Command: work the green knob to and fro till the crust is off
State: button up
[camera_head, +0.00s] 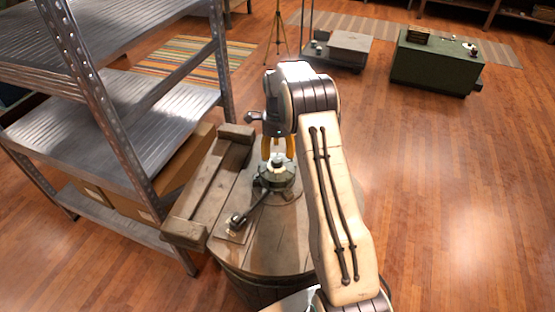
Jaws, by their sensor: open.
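The green knob (275,179), a squat dark green piece with a paler top, sits on the round wooden top of a barrel (290,235). My gripper (278,155) points down over it with its yellow fingers apart, one to each side of the knob's top. I cannot tell whether the fingers touch it. Any crust on the knob is too small to make out.
A dark handle (238,220) on a small plate lies at the barrel top's left front. A wooden bench-like piece (193,208) and metal shelving (165,118) stand close on the left. A green chest (437,65) is at the back right. The right floor is clear.

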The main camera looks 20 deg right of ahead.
aim_at(278, 159)
jog(key=shift+f, duration=2.3)
grip_shut()
